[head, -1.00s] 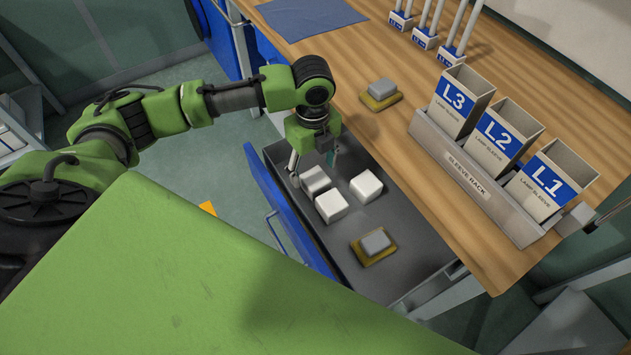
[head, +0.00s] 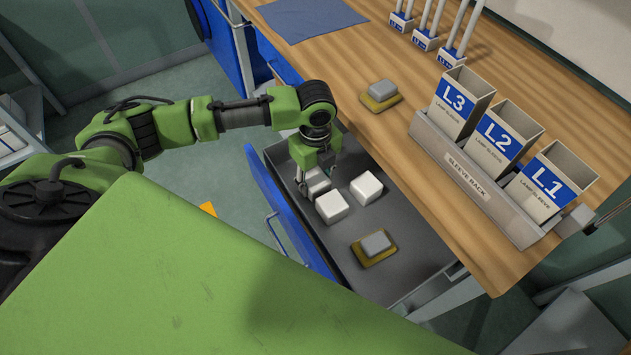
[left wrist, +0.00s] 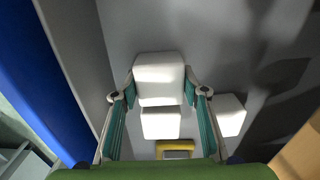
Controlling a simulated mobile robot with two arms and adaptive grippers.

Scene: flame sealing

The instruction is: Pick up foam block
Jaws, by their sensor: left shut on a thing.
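Three white foam blocks are in the open grey drawer (head: 405,268). My left gripper (head: 318,180) reaches down into the drawer, shut on the far-left foam block (head: 317,187). In the left wrist view this block (left wrist: 159,78) sits between the two green-padded fingertips (left wrist: 160,90). A second foam block (head: 332,206) lies just nearer, and also shows in the left wrist view (left wrist: 161,124). A third foam block (head: 366,187) lies to the right, outside the fingers in the left wrist view (left wrist: 230,115). My right gripper is not in view.
A grey block on a yellow base (head: 374,246) lies nearer in the drawer; a similar one (head: 380,94) is on the wooden table (head: 345,70). The sleeve rack (head: 465,175) holds L1, L2 and L3 sleeves. The blue drawer front (head: 285,215) stands left of the blocks.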

